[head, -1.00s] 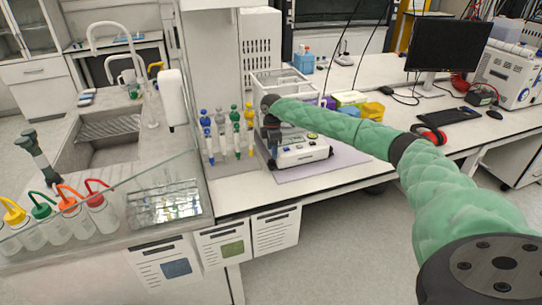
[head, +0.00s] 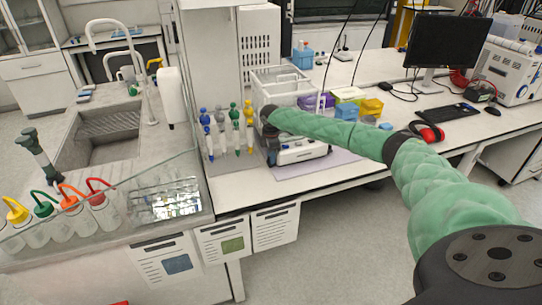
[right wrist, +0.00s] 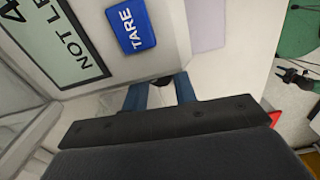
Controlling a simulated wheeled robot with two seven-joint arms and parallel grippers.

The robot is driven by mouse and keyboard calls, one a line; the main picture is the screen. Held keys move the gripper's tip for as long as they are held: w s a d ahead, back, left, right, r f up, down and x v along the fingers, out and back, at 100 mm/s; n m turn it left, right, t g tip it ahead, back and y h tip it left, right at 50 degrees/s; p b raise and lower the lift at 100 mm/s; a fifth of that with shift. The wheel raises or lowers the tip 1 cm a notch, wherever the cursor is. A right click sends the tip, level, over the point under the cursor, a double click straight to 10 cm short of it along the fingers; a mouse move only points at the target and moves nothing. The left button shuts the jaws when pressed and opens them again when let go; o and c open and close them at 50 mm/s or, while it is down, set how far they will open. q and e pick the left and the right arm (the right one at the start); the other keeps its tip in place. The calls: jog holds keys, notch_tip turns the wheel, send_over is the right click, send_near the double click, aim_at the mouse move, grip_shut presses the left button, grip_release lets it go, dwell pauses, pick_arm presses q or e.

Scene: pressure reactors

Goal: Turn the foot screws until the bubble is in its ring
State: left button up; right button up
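The balance (head: 303,153) stands on a pale mat, with its clear draft shield (head: 284,82) behind. My right arm crosses in front of it. My right gripper (head: 272,152) is low at the balance's left front corner, small and dark in the head view. In the right wrist view, its two blue fingers (right wrist: 160,92) stand apart beside the balance's front. A small dark knob, likely a foot screw (right wrist: 161,82), shows between the fingertips; whether they press on it is unclear. A blue TARE button (right wrist: 132,26) and a display reading "NOT LE…" (right wrist: 58,42) are above. No bubble or ring can be made out. My left gripper is out of view.
Several pipettes (head: 235,128) stand close to the left of the balance. A glass panel, bottles with coloured caps and a tube rack (head: 165,203) are further left. Small boxes (head: 371,107) and a monitor (head: 447,45) are to the right. The table's front edge is close.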

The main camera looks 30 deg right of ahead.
jog(key=shift+n, duration=0.6)
jog(key=o, duration=1)
jog(key=shift+c, duration=0.2)
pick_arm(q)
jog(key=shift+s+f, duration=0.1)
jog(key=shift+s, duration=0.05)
pick_arm(e)
jog(key=shift+r, duration=0.1)
jog(key=shift+r+b, duration=0.25)
jog(key=shift+b, duration=0.2)
jog(key=shift+r, duration=0.45)
notch_tip(320, 180, up, 5)
jog(key=shift+r+b, duration=0.15)
jog(key=shift+b, duration=1.1)
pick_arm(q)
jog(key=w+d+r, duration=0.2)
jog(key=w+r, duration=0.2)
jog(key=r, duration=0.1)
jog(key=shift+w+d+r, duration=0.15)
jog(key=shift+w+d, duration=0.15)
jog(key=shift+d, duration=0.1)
pick_arm(e)
jog(key=shift+r, duration=0.5)
